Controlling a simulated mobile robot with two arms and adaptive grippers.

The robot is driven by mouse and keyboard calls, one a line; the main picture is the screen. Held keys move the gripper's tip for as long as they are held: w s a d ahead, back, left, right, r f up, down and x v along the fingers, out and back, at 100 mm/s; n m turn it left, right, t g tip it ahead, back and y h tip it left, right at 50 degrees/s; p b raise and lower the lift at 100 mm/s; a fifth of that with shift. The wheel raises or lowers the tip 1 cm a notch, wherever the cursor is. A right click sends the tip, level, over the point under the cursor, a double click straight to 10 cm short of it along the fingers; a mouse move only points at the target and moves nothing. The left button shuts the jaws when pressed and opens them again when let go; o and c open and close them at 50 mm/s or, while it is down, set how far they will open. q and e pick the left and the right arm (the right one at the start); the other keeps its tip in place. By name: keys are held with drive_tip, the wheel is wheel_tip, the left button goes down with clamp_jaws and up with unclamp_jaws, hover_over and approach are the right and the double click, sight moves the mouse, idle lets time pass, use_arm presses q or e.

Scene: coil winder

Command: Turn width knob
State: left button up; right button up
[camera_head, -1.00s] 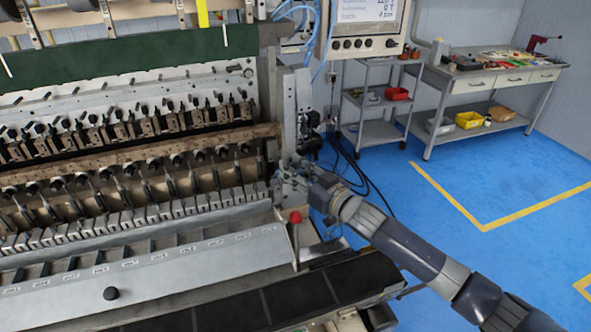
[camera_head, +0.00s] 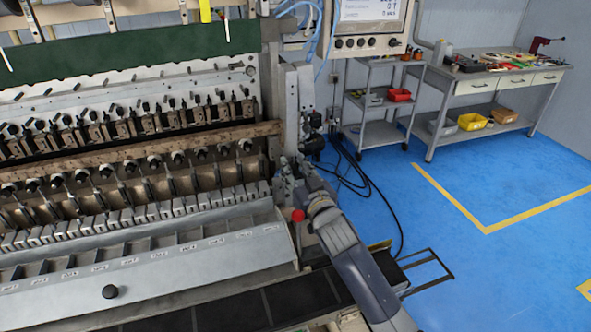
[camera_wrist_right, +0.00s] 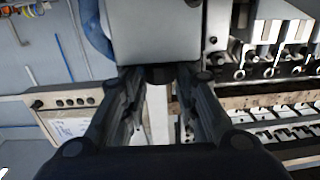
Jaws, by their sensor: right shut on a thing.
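My right gripper (camera_head: 293,178) is at the right end of the coil winder (camera_head: 225,250), by its metal end frame and just above the red ball-topped lever (camera_head: 298,215). In the right wrist view, the two dark fingers of my right gripper (camera_wrist_right: 163,82) close in from both sides on a small dark knob (camera_wrist_right: 160,74) under a grey housing (camera_wrist_right: 155,30). The knob is mostly hidden by the fingers, and its setting cannot be read. In the head view the arm and gripper hide it. My left gripper is not in view.
A control panel with a screen (camera_head: 372,15) hangs above the machine's right end. Black cables (camera_head: 375,190) lie on the floor behind my right arm. A grey cart (camera_head: 378,100) and a workbench (camera_head: 500,80) stand at the back. The blue floor at right is clear.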

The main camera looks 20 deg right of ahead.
drive_tip(key=shift+r, duration=0.2)
drive_tip(key=o, duration=1)
drive_tip(key=shift+c, duration=0.2)
drive_tip(key=shift+o, duration=0.3)
drive_tip(key=shift+a+f, duration=0.1)
drive_tip(key=shift+s+f, duration=0.1)
drive_tip(key=s, duration=0.7)
drive_tip(key=shift+d, duration=0.3)
drive_tip(key=shift+s, duration=0.1)
